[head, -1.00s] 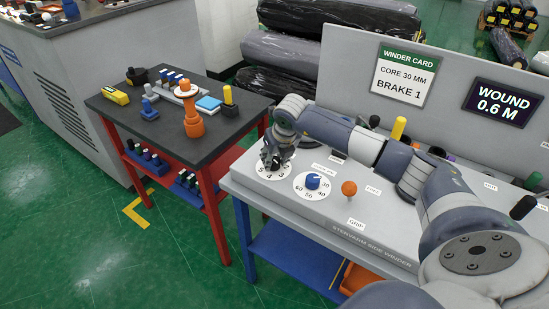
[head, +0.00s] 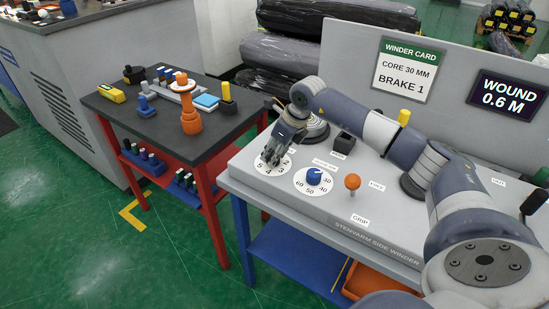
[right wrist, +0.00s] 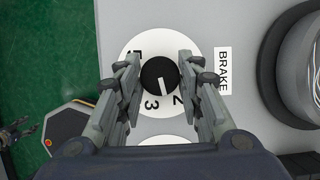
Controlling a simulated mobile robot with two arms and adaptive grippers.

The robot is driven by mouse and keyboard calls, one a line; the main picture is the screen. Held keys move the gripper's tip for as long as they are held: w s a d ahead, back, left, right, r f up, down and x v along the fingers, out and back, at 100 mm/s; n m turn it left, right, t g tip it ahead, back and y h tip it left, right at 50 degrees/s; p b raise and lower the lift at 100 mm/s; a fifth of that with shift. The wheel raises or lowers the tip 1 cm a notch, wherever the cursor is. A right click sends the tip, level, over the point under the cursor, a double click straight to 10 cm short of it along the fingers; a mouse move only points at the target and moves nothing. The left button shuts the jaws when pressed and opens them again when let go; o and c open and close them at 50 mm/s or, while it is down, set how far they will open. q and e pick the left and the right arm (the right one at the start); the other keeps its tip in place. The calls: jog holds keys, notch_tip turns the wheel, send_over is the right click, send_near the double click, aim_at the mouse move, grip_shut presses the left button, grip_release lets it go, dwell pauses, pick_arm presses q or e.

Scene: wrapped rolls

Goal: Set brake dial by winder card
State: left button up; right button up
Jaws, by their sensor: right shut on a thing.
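The black brake dial (right wrist: 158,74) sits on a white numbered plate (right wrist: 130,47) beside a BRAKE label (right wrist: 223,70). Its white mark points down in the right wrist view, around the 3 and 2; exact setting is hard to tell. My right gripper (head: 272,159) is shut on the dial, fingers on both sides; in the right wrist view the fingers (right wrist: 158,82) hide some numbers. The winder card (head: 404,66) reads CORE 30 MM, BRAKE 1. A small gripper at the lower left of the right wrist view looks like my left one (right wrist: 17,131); its jaws are unclear.
A blue-knobbed dial (head: 314,176) and an orange knob (head: 352,182) stand right of the brake dial on the winder top (head: 290,205). A dark-topped cart (head: 160,125) with an orange spindle (head: 189,115) stands left. The WOUND display (head: 507,91) reads 0.6 M.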

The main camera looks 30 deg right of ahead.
jog(key=n, duration=0.1)
jog(key=n+y+b, duration=0.1)
jog(key=n, duration=0.1)
jog(key=shift+w+d+n+g, duration=0.1)
jog(key=shift+w+n+g, duration=0.05)
jog(key=shift+n+g, duration=0.15)
jog(key=n+g+y+b, duration=0.1)
jog(key=n, duration=0.2)
jog(key=shift+w+n+b, duration=0.1)
jog(key=shift+n+b, duration=0.2)
jog(key=n+g, duration=0.1)
jog(key=n, duration=0.1)
jog(key=n+b, duration=0.1)
jog(key=n, duration=0.1)
jog(key=shift+w+n+g+y, duration=0.1)
jog(key=shift+n+g+y, duration=0.2)
jog(key=shift+g+y, duration=0.1)
jog(key=shift+w+n+g+b, duration=0.1)
jog(key=shift+n+g+b, duration=0.6)
jog(key=shift+n, duration=1.2)
jog(key=o, duration=1.1)
jog(key=shift+c, duration=0.2)
jog(key=shift+d, duration=0.1)
